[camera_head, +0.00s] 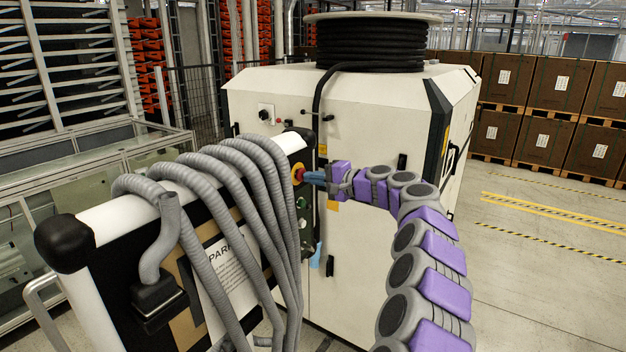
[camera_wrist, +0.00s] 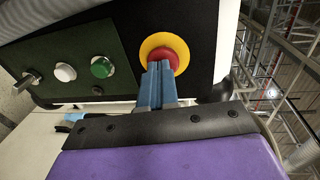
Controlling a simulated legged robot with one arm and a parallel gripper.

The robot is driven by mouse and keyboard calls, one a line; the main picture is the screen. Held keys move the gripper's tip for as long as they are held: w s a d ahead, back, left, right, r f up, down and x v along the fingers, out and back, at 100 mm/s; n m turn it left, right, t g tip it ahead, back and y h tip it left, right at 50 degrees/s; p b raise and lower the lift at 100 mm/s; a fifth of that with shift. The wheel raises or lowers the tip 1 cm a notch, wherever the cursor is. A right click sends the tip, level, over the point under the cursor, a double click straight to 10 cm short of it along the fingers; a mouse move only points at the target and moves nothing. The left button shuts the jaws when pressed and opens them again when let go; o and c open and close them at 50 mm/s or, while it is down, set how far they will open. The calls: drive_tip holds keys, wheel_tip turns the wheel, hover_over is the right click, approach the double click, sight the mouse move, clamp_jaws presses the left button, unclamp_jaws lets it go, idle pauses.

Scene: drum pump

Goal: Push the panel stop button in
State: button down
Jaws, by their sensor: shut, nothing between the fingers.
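The panel stop button (camera_wrist: 165,57) is a red round button on a yellow ring, on the dark panel (camera_wrist: 190,22). In the head view the stop button (camera_head: 299,172) shows at the right end of the hose-draped panel. My gripper (camera_wrist: 158,68) is shut and empty, its blue fingers side by side. Its fingertips are at the lower edge of the red button and overlap it in the wrist view; I cannot tell whether they touch. In the head view my gripper (camera_head: 306,177) reaches the button from the right. The lower part of the button is hidden behind the fingers.
A green button (camera_wrist: 102,67), a white button (camera_wrist: 65,72) and a switch (camera_wrist: 27,80) sit beside the stop button. Grey hoses (camera_head: 235,185) hang over the panel. A white cabinet (camera_head: 375,125) with a black cable coil (camera_head: 370,42) stands behind. The floor at right is clear.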

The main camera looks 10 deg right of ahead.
drive_tip(key=b+v, duration=0.2)
drive_tip(key=v, duration=1.1)
drive_tip(key=shift+r, duration=0.2)
